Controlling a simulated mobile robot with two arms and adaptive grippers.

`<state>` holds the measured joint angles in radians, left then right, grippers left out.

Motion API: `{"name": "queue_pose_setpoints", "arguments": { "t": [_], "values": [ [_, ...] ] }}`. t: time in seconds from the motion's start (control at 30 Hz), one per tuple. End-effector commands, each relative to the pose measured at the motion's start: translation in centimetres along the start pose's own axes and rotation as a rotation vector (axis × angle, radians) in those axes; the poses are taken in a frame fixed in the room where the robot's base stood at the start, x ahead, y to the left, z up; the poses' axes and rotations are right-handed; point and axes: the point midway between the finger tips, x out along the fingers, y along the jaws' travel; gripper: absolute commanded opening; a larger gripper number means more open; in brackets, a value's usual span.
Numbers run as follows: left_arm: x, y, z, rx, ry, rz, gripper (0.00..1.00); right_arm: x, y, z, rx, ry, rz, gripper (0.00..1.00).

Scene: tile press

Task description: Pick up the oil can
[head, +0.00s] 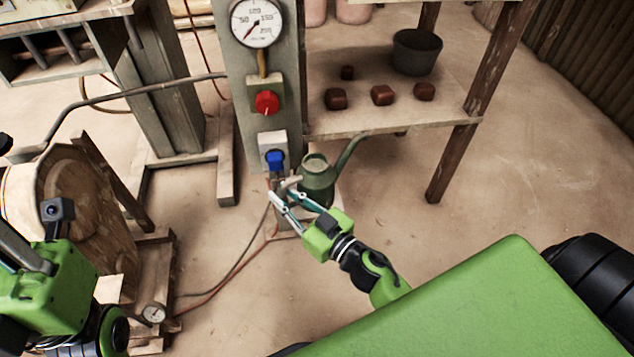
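The oil can (318,186) is dark green with a round light top and a long spout rising to the right. It stands upright beside the foot of the grey post, below the shelf. My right gripper (284,192) reaches in from the lower right, its fingers spread apart at the can's left side, near what looks like its handle. The fingers overlap the can's lower left in the picture; I cannot tell whether they touch it. My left gripper (22,252) is at the left edge, partly cut off, and its finger state is unclear.
The grey post (242,90) carries a pressure gauge (256,22), a red knob (267,102) and a blue valve handle (275,159). The shelf (440,118) holds a dark bucket (416,52) and several brown blocks. Hoses lie left of the post. Floor on the right is clear.

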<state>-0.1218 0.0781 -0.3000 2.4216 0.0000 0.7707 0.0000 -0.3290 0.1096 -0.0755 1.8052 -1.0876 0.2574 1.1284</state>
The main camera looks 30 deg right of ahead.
Motion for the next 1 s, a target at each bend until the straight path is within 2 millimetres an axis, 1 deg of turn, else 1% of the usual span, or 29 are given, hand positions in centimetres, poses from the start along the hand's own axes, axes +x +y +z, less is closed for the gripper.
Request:
{"name": "queue_pose_setpoints", "arguments": {
  "t": [0.13,0.17,0.2,0.23,0.6,0.73,0.83,0.9,1.0],
  "values": [
    [0.0,0.0,0.0,0.000,0.000,0.000,0.29,0.0,0.0,0.0,0.000,-0.001,0.000,0.17],
    [0.0,0.0,0.0,0.000,0.000,0.000,0.29,0.0,0.0,0.0,0.000,-0.001,0.000,0.12],
    [0.0,0.0,0.0,0.000,0.000,0.000,0.29,0.0,0.0,0.0,0.000,-0.001,0.000,0.01],
    [0.0,0.0,0.0,0.000,0.000,0.000,0.29,0.0,0.0,0.0,0.000,-0.001,0.000,0.00],
    [0.1,0.0,0.0,-0.001,0.000,0.000,0.29,0.0,0.0,-0.3,-0.003,0.004,-0.001,0.00],
    [0.4,0.0,-0.1,-0.001,0.003,-0.001,0.29,0.0,0.0,-0.7,-0.004,0.004,-0.001,0.00],
    [0.6,-0.1,-0.2,-0.002,-0.004,-0.005,0.29,0.0,0.1,-1.4,-0.005,0.004,-0.001,0.00],
    [-0.2,-0.1,0.0,-0.004,-0.039,-0.014,0.29,0.0,0.1,-2.2,-0.006,0.004,-0.002,0.00],
    [-0.6,-0.2,0.0,-0.009,-0.071,-0.026,0.29,0.0,0.1,-3.6,-0.006,0.004,-0.002,0.00]
  ]
}}
